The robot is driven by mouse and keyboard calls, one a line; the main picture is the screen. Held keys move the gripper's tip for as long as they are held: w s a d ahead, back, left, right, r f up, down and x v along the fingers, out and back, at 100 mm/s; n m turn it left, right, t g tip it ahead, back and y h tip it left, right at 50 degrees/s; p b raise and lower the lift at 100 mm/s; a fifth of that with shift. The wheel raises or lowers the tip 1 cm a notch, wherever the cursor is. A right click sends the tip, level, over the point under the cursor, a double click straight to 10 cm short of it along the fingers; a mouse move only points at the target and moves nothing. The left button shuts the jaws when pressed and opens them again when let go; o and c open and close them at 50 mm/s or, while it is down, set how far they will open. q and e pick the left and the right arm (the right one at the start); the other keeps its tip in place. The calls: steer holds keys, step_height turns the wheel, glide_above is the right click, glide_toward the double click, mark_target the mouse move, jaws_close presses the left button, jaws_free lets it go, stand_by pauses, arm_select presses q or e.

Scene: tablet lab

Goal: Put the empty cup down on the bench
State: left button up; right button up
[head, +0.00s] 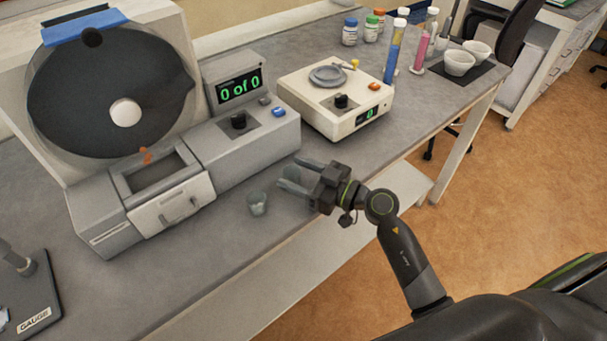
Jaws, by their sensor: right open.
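A small clear cup (258,204) stands upright on the grey bench (235,262), in front of the grey machine and near the bench's front edge. It looks empty. My right gripper (287,174) is open just to the right of this cup, low over the bench, its fingers pointing left. A pale see-through shape (292,172) shows between its fingertips; I cannot tell whether it is another cup. My left gripper is not in view.
The grey tablet machine (240,150) reads "0 of 0". A cream scale (335,100) stands right of it, with bottles (350,32), tubes (394,52) and white bowls (459,63) behind. A gauge (35,300) is at lower left. Bare bench lies front left.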

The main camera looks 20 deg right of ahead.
steer(key=b+v, duration=0.1)
steer(key=v, duration=1.1)
steer(key=shift+d+r, duration=0.1)
steer(key=shift+r, duration=0.1)
